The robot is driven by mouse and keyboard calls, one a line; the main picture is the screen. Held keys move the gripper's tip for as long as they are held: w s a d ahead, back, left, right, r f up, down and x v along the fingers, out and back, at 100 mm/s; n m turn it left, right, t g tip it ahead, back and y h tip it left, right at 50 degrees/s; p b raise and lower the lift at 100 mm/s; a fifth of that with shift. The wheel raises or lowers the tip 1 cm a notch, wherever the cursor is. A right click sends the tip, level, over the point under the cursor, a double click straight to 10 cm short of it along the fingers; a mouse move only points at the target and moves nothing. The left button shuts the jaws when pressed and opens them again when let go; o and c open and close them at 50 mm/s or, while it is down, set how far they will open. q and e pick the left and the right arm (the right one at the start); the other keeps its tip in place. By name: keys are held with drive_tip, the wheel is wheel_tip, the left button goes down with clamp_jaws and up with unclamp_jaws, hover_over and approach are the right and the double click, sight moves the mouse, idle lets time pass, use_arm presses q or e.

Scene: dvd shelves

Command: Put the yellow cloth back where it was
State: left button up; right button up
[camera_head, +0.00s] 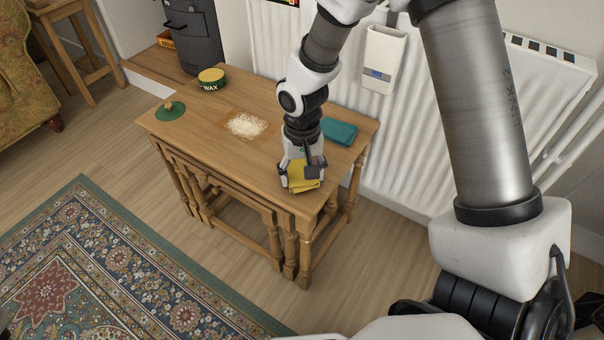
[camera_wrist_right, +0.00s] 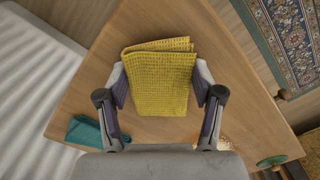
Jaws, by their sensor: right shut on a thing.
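The yellow cloth (camera_head: 304,177) is folded and sits at the front right corner of the wooden table (camera_head: 200,128). In the right wrist view the cloth (camera_wrist_right: 162,80) lies between both fingers, with a coarse woven texture. My right gripper (camera_head: 303,172) points down over this corner and is shut on the cloth, with one finger at each side; it also shows in the right wrist view (camera_wrist_right: 160,92). I cannot tell whether the cloth touches the tabletop. My left gripper is not in view.
A folded teal cloth (camera_head: 339,131) lies near the table's back right edge. A pale powdery patch (camera_head: 247,125) is mid-table. A wax tin (camera_head: 211,79) and a green round lid (camera_head: 171,110) are at the left. A white radiator (camera_head: 410,150) stands behind.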

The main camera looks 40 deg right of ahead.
sight(302, 173)
drive_tip(key=shift+f, duration=0.15)
drive_tip(key=o, duration=1.3)
wheel_tip(302, 173, up, 12)
drive_tip(key=p, duration=0.6)
drive_tip(key=shift+w, duration=0.1)
